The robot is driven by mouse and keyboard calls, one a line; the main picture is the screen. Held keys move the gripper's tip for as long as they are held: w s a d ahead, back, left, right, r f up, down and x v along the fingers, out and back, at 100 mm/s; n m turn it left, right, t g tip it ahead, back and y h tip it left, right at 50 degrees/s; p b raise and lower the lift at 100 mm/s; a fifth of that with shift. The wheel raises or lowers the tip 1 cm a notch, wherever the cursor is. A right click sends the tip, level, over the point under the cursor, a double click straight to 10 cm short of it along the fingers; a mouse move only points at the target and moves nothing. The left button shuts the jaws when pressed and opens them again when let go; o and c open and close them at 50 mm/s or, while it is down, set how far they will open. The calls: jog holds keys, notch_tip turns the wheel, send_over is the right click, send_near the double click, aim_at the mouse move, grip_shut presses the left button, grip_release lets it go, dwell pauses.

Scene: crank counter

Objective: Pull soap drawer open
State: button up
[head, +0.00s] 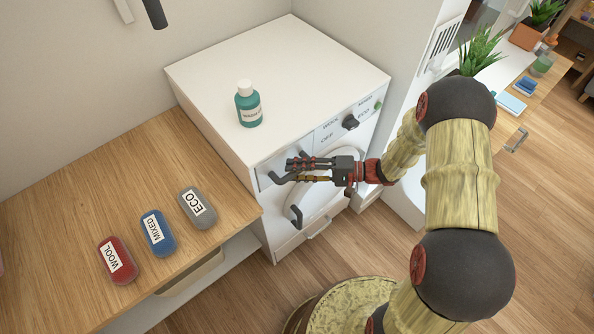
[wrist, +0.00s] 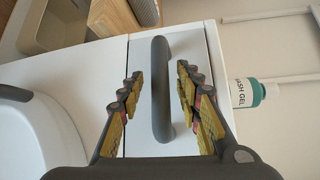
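The soap drawer (head: 264,179) is at the upper left of the white washing machine's front, and its front looks flush with the machine. Its dark bar handle (wrist: 160,92) stands out from the white front in the wrist view; in the head view the handle (head: 275,178) is partly behind my fingers. My gripper (head: 289,171) is open in front of the drawer. In the wrist view its fingers (wrist: 159,76) lie on either side of the handle, with a visible gap on both sides.
A green wash gel bottle (head: 249,106) stands on the machine's top. The round door with its dark handle (head: 297,216) lies below the drawer. A dial (head: 350,122) is to the right. Red, blue and grey labelled pieces lie on the wooden counter (head: 60,222).

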jog(key=shift+c, duration=0.9)
grip_shut()
jog(key=shift+s, duration=0.1)
